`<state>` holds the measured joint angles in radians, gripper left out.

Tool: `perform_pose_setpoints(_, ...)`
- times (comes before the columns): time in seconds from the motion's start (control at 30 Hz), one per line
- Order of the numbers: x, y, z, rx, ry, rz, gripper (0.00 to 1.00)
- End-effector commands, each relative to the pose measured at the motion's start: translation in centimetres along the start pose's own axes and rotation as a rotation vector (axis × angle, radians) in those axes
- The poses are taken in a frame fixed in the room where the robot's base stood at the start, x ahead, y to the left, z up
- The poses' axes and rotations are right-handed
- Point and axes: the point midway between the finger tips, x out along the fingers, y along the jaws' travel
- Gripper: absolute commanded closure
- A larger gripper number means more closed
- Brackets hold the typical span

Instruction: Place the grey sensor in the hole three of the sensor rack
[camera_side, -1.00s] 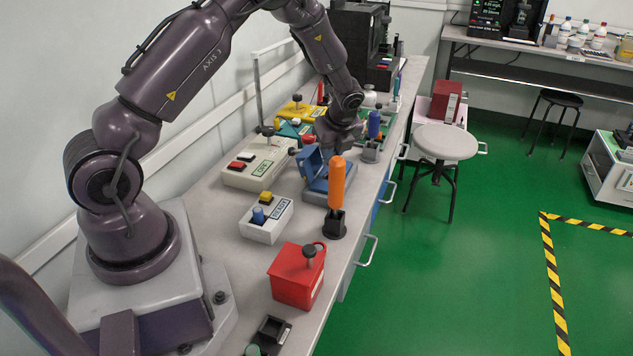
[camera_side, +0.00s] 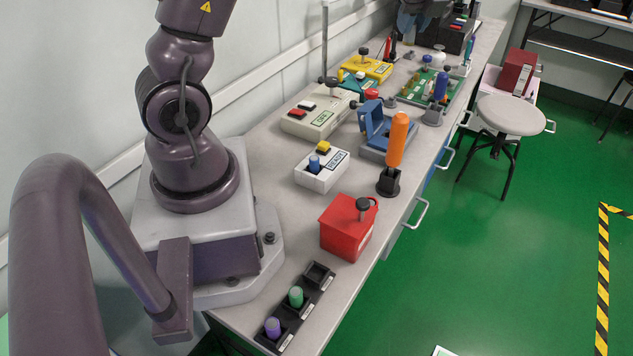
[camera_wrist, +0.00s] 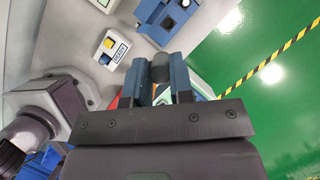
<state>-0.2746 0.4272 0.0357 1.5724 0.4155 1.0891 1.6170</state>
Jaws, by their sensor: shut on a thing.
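The grey sensor (camera_wrist: 160,67) is a short dark grey cylinder. In the wrist view it sits between the blue fingers of my gripper (camera_wrist: 161,82), which is shut on it. The sensor rack (camera_side: 290,325) is a black strip at the near edge of the bench in the side view. It holds a purple sensor (camera_side: 273,328) at the near end and a green sensor (camera_side: 296,296) in the middle. Its far hole (camera_side: 318,275) looks empty. My gripper is not clearly seen in the side view. My gripper body hides much of the wrist view.
A red box (camera_side: 347,229) stands just beyond the rack. Behind it are the white READY box (camera_side: 321,171), an orange-handled tool (camera_side: 397,140) in a black holder and an open blue case (camera_side: 375,120). In the wrist view the READY box (camera_wrist: 113,47) lies upper left.

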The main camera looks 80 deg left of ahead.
Motion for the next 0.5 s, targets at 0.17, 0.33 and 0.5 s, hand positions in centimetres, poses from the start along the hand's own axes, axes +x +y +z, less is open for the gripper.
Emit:
perform_pose_setpoints(0.17, -1.6, 1.3, -3.6, -0.127, -0.002, 0.050, 1.00)
perform_pose_setpoints(0.33, -3.8, 3.9, -8.5, -0.317, -0.001, 0.131, 1.00)
perform_pose_setpoints(0.5, -6.3, 8.3, -14.0, -0.570, -0.003, 0.237, 1.00)
